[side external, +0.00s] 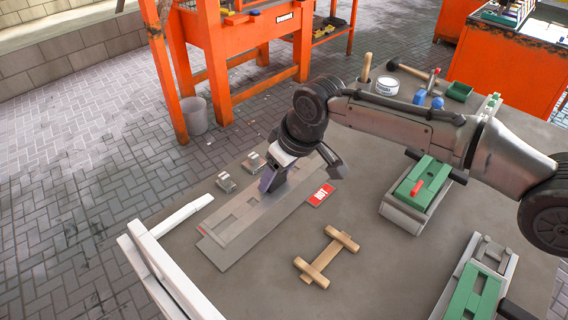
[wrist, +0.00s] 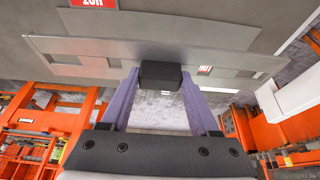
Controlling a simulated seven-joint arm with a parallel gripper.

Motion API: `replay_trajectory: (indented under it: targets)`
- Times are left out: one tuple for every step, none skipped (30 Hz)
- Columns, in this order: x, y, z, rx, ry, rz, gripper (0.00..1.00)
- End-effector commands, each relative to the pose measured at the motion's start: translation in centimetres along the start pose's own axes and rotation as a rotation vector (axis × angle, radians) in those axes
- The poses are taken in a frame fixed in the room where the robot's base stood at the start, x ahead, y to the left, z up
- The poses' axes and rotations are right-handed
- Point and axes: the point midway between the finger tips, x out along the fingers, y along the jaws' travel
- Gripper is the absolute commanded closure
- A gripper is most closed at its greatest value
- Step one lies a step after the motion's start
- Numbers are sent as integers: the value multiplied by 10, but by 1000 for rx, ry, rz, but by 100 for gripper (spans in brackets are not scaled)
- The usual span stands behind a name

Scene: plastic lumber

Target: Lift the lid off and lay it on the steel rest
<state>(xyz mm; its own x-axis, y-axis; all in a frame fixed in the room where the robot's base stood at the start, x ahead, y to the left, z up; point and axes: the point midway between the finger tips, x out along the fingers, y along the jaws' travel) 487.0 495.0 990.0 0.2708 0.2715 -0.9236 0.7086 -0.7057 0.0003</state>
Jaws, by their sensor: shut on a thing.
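My gripper (wrist: 160,78) has purple fingers shut on a small black block (wrist: 161,76); I cannot tell whether this is the lid itself or a grip on it. In the side external view my gripper (side external: 271,184) points down over a long flat grey plate (side external: 228,236) with rectangular openings, and hides the block. The plate also shows in the wrist view (wrist: 100,58), just beyond the fingertips. I cannot tell whether it is the steel rest, or whether the block touches it.
A red label card (side external: 321,194) lies right of the plate. A wooden H-shaped piece (side external: 327,256) lies in front. Green fixtures (side external: 423,183) stand at right. Two small metal blocks (side external: 253,162) lie behind left. White bars (side external: 160,270) edge the table at left. Bare table surrounds the wooden piece.

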Motion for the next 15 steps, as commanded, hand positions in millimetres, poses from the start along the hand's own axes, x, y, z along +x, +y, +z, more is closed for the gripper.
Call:
replay_trajectory:
  targets:
    - [-2, 0, -2, 0, 6, 0, 100]
    - [-2, 0, -2, 1, 5, 0, 100]
    - [-2, 0, -2, 1, 5, 0, 100]
    - [-2, 1, -2, 1, 5, 0, 100]
    - [-2, 1, -2, 1, 5, 0, 100]
    - [-2, 1, -2, 1, 6, 1, 100]
    - [-2, 1, -1, 1, 6, 1, 100]
    - [-2, 1, -1, 2, 6, 1, 100]
    - [0, 1, 0, 2, 5, 1, 100]
    - [2, 1, 1, 2, 5, 1, 100]
    - [4, 1, 2, 2, 4, 1, 100]
    - [7, 1, 3, 2, 3, 1, 100]
    - [10, 1, 4, 2, 3, 1, 100]
    - [13, 1, 6, 2, 3, 1, 100]
    - [17, 1, 7, 2, 3, 1, 100]
